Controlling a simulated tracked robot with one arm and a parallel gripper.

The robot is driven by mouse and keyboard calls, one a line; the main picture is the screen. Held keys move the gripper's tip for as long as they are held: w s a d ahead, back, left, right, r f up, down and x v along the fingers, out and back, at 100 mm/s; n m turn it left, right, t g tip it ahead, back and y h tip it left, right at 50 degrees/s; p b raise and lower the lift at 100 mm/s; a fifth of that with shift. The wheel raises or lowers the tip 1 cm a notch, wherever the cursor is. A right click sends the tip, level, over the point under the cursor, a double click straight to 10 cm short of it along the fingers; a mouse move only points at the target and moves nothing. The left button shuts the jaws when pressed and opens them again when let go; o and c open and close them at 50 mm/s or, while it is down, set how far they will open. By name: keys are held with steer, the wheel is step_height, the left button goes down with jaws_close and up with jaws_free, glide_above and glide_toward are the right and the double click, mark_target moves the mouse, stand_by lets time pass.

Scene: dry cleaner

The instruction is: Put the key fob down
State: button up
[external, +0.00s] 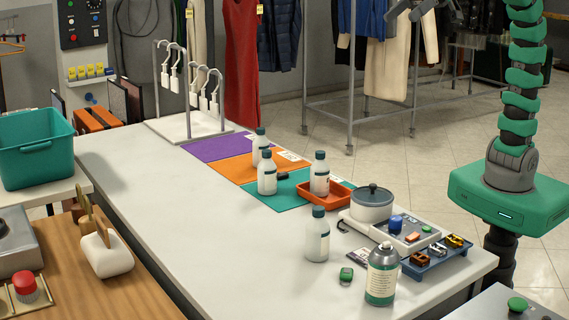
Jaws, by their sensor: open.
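My gripper (405,13) shows only in part at the top edge, high above the table and to the right of the mats; its jaws are open and I see nothing between them. A small dark object (283,175), which looks like the key fob, lies on the orange mat (236,169) near its edge with the teal mat, just right of two white bottles. It is too small to be sure of. My gripper is well apart from it.
Another bottle (317,237), a spray can (382,275), a small green object (346,274) and a lidded pot (372,203) stand nearer. The white table's left part (190,220) is clear.

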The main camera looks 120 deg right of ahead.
steer(key=s+r+n+t, duration=0.2)
steer(key=s+r+t, duration=0.1)
steer(key=s+r, duration=0.6)
steer(key=shift+s+r, duration=0.4)
steer(key=shift+s, duration=0.1)
stand_by(0.5)
